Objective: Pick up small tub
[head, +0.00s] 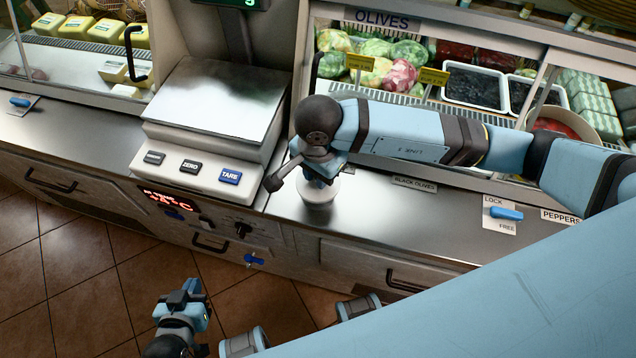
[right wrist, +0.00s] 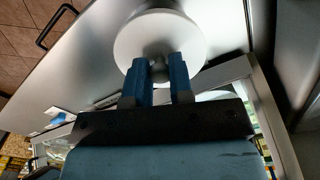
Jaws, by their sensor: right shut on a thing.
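The small tub (head: 318,194) is white and round and stands upright on or just above the steel counter, to the right of the scale; I cannot tell if it touches. My right gripper (head: 320,176) is over it, pointing down. In the right wrist view the tub's white round top (right wrist: 140,38) lies beyond the fingers. The two blue fingers of the right gripper (right wrist: 160,78) are closed on a small grey knob at the middle of that top. My left gripper (head: 190,290) is low at the bottom left, above the floor and away from the counter; its jaw gap is unclear.
A scale (head: 215,108) with a steel plate and buttons stands left of the tub. A blue lock lever (head: 506,213) sits on the counter at right. The counter front (head: 400,230) is mostly clear.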

